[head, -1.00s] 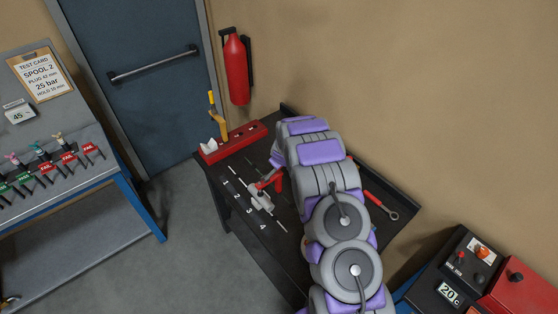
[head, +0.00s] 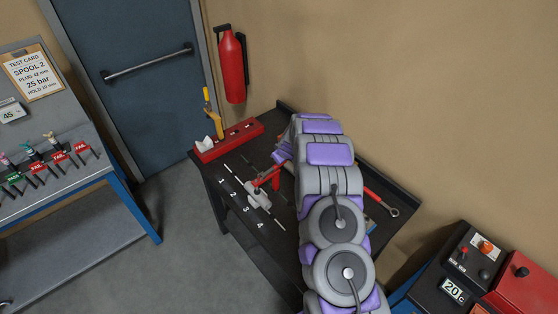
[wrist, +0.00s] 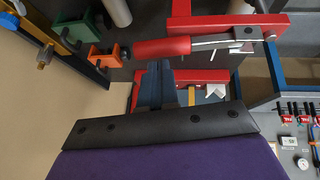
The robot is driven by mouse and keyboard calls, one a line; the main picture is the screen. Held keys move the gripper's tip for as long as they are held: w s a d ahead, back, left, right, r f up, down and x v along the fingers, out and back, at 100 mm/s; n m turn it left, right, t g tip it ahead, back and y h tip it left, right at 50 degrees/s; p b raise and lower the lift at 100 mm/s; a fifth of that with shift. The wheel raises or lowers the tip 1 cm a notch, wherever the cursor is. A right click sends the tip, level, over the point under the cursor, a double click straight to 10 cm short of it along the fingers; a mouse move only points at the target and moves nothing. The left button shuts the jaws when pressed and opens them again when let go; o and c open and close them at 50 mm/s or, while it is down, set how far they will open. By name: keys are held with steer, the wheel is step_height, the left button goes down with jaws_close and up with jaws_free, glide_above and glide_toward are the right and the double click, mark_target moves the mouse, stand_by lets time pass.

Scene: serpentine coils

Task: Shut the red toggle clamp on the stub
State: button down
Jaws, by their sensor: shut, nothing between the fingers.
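The red toggle clamp (head: 268,178) sits on a grey metal stub fitting (head: 258,195) on the dark bench, just left of my arm. In the wrist view, its red handle grip (wrist: 162,48) and steel lever (wrist: 215,43) lie across the top, joined to a red bracket (wrist: 240,20) at right. My gripper (wrist: 155,68) shows there with its dark fingers together and empty. The fingertips are just below the red grip in the picture; I cannot tell whether they touch it. In the head view my arm hides the gripper. The clamp's closure on the stub is unclear.
A red tray (head: 228,141) with a yellow-handled tool stands at the bench's back left. A red wrench (head: 381,201) lies right of my arm. Orange (wrist: 105,55) and green (wrist: 88,25) blocks are close in the wrist view. A control box (head: 470,258) stands at right.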

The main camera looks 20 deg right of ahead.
steer(key=shift+w+d+f+y+b, duration=0.15)
steer(key=shift+d+f+y+b, duration=0.3)
steer(key=shift+b, duration=0.65)
steer(key=shift+a+f, duration=0.15)
steer(key=shift+f+g+y, duration=0.1)
steer(key=shift+g+y, duration=0.15)
steer(key=shift+g, duration=0.05)
steer(key=r, duration=0.4)
steer(key=shift+w+a+r, duration=0.25)
steer(key=shift+w+r, duration=0.15)
steer(key=b+v, duration=0.1)
steer(key=v, duration=0.8)
steer(key=shift+s+a, duration=0.15)
steer(key=shift+s, duration=0.15)
steer(key=shift+r, duration=0.15)
